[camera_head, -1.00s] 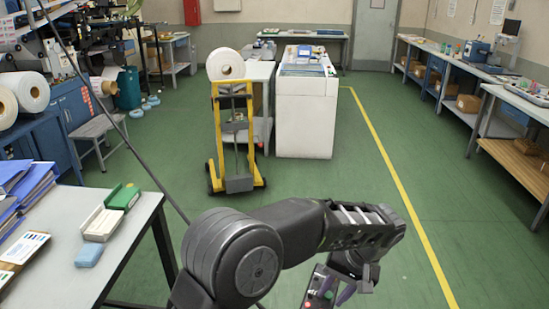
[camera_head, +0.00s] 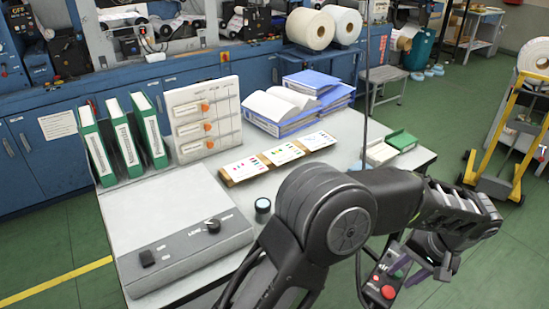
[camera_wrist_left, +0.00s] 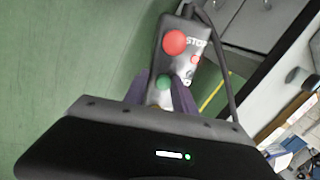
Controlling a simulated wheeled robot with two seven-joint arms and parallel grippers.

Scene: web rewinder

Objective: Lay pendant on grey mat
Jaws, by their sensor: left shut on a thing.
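The pendant (camera_head: 384,278) is a dark grey control box with a large red STOP button and a green button. My left gripper (camera_head: 416,272) is shut on it and holds it in the air, just off the right front of the table. In the left wrist view the pendant (camera_wrist_left: 173,50) sits between the purple fingertips (camera_wrist_left: 160,92), its red end pointing away from the gripper. A dark cable runs from that end. I cannot make out a separate grey mat; part of the table is hidden behind my left arm. My right gripper is not in view.
The grey table (camera_head: 345,130) bears a flat box with a knob (camera_head: 180,235), green binders (camera_head: 124,138), a small dark round pot (camera_head: 263,208), colour cards (camera_head: 283,153), blue folders (camera_head: 283,120) and a green-and-white box (camera_head: 385,150). A thin dark line hangs near the table's right part.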

